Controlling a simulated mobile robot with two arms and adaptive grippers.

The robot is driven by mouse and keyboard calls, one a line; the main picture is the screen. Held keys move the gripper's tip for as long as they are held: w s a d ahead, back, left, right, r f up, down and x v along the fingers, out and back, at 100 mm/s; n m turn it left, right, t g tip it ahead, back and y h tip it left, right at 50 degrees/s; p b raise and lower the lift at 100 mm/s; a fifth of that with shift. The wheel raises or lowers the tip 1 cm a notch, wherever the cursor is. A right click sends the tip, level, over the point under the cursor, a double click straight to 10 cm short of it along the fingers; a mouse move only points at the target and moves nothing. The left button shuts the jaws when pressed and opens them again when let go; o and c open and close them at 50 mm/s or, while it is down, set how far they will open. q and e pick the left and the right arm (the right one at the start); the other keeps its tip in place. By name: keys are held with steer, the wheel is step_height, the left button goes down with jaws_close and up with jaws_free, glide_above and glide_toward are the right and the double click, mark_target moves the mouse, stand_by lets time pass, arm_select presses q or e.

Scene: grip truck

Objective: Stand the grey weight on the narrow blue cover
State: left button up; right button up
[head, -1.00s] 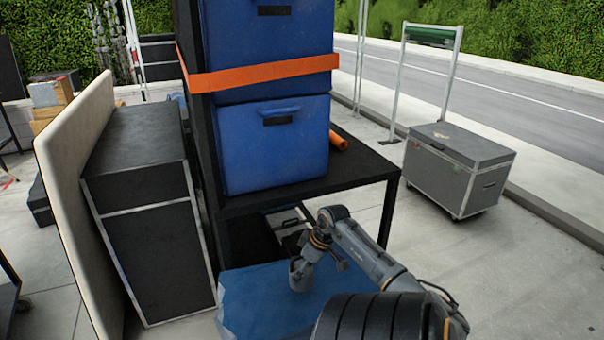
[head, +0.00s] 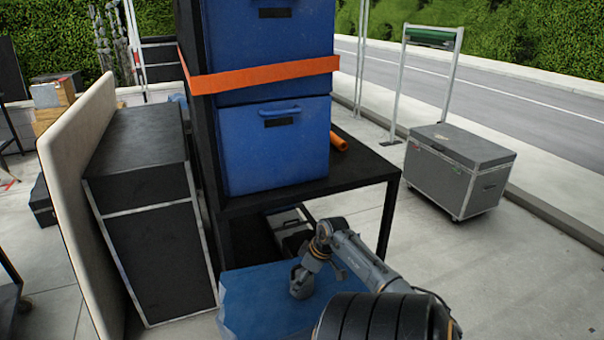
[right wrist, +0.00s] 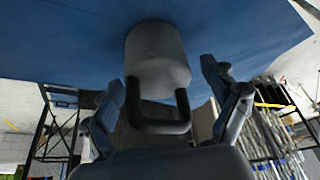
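The grey weight (right wrist: 155,50) is a short cylinder with a dark loop handle (right wrist: 158,122), seen in the right wrist view. In the head view, the weight (head: 301,284) shows as a small grey shape over the blue cover (head: 255,303), and it looks upright on it. Its contact with the cover is hidden. My right gripper (right wrist: 165,90) has its fingers spread on either side of the handle, with a visible gap on the right side. In the head view my right gripper (head: 314,258) is just above the weight. My left gripper is out of view.
A black rack (head: 365,170) holding blue crates (head: 272,150) with an orange strap (head: 265,76) stands just behind the cover. A tall black case (head: 160,255) is close on the left. A grey wheeled case (head: 455,175) is at the right, with open paving before it.

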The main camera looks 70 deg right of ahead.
steer(key=v, duration=1.2)
stand_by(0.5)
